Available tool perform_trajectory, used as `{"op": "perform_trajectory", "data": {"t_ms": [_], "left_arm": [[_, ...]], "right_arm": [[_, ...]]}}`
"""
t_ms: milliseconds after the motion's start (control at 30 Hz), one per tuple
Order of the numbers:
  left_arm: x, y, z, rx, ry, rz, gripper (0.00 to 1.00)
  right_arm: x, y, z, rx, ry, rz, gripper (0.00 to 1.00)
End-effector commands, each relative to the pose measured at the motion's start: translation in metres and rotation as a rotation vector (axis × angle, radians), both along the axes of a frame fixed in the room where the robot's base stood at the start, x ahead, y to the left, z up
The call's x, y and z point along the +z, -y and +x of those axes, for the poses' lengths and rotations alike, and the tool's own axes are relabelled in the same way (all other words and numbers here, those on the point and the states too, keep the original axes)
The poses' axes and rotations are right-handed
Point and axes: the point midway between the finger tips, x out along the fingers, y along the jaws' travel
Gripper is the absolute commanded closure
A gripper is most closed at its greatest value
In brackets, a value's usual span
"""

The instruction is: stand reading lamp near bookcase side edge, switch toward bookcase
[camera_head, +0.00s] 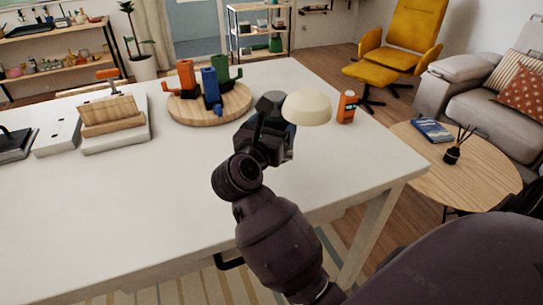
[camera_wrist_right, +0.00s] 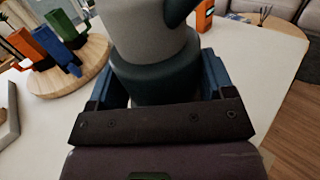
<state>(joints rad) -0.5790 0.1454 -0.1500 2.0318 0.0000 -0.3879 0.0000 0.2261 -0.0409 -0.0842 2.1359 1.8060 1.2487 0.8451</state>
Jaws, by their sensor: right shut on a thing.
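The reading lamp has a cream dome shade (camera_head: 307,108) and a grey body with a dark teal lower part (camera_wrist_right: 155,65). My right gripper (camera_head: 272,143) is shut on the lamp body near the table's right end. In the right wrist view, its blue fingers (camera_wrist_right: 160,85) stand on either side of the body. The gripper hides the lamp's foot, and I cannot make out the switch. An open shelf unit (camera_head: 232,35) stands at the back, and another (camera_head: 55,31) at the far left; I cannot tell which is the bookcase. My left gripper is not in view.
On the white table (camera_head: 130,200), a round wooden board (camera_head: 240,106) carries orange, blue and green pieces. An orange bottle (camera_head: 346,108) stands right of the shade. White and wooden blocks (camera_head: 116,132) lie left. The table's front middle is clear. A round wooden table (camera_head: 480,188) stands at right.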

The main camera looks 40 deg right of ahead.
Motion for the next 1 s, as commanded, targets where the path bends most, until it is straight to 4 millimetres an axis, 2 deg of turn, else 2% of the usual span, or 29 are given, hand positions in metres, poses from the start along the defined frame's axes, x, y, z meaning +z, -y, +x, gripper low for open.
{"op": "perform_trajectory", "data": {"t_ms": [100, 333, 633, 767, 1000], "left_arm": [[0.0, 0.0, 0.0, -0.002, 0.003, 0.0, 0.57], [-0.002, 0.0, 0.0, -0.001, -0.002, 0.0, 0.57], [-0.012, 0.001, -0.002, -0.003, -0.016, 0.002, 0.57], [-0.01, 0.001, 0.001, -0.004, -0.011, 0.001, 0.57], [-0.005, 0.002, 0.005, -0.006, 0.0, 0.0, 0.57]], "right_arm": [[-0.013, 0.0, 0.0, 0.0, 0.002, -0.003, 0.74], [-0.026, 0.0, 0.0, 0.0, 0.003, -0.003, 0.74], [-0.069, 0.0, 0.0, 0.0, 0.001, -0.003, 0.74], [-0.075, 0.0, 0.0, 0.0, 0.004, -0.003, 0.74], [-0.075, 0.0, 0.0, 0.0, 0.006, -0.002, 0.74]]}}
